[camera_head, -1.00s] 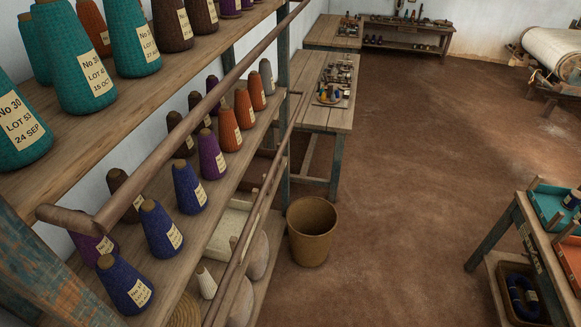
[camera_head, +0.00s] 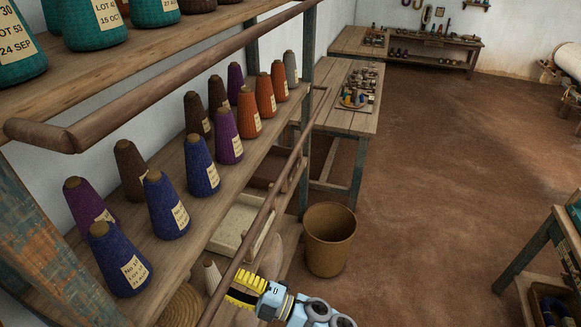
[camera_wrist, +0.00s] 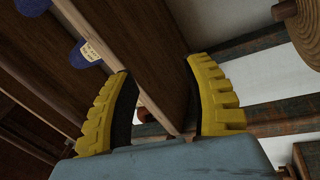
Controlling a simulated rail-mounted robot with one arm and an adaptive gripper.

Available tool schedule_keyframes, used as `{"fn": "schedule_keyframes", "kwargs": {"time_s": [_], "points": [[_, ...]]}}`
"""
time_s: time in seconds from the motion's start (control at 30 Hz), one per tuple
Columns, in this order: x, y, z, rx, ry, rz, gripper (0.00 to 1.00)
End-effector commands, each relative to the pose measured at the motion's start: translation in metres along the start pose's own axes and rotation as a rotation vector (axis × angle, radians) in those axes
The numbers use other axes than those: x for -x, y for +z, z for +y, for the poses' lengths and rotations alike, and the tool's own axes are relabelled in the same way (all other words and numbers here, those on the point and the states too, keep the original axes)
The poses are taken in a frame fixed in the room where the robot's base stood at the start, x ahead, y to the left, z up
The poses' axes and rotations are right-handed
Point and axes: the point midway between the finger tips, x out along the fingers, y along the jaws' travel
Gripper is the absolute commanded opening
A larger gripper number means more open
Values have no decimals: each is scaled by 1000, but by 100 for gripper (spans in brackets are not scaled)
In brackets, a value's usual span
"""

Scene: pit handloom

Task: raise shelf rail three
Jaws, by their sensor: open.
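A round wooden upper rail (camera_head: 190,75) runs along the front of the shelf with teal cones. A thinner lower rail (camera_head: 262,215) runs along the front of the shelf with blue, purple and orange cones. The pictures do not show which is number three. My gripper (camera_head: 245,288) is at the bottom of the head view, by the near part of the lower rail. In the wrist view my yellow-padded gripper (camera_wrist: 158,66) is open, with a brown length of wood (camera_wrist: 140,45) between its fingers. I cannot tell whether they touch it.
Yarn cones stand on the middle shelf (camera_head: 185,250), close behind the lower rail. A pale tray (camera_head: 235,225) lies below. A brown bin (camera_head: 330,238) stands on the floor just right of the rack. A bench (camera_head: 335,118) stands behind.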

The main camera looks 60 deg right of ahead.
Motion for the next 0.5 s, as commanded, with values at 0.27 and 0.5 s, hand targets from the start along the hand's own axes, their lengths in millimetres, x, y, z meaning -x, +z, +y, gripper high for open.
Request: {"fn": "schedule_keyframes", "kwargs": {"time_s": [0.27, 0.5], "points": [[63, 176, 89, 175, -39, -510, 51], [126, 239, 172, 277, 29, -785, 51]]}}
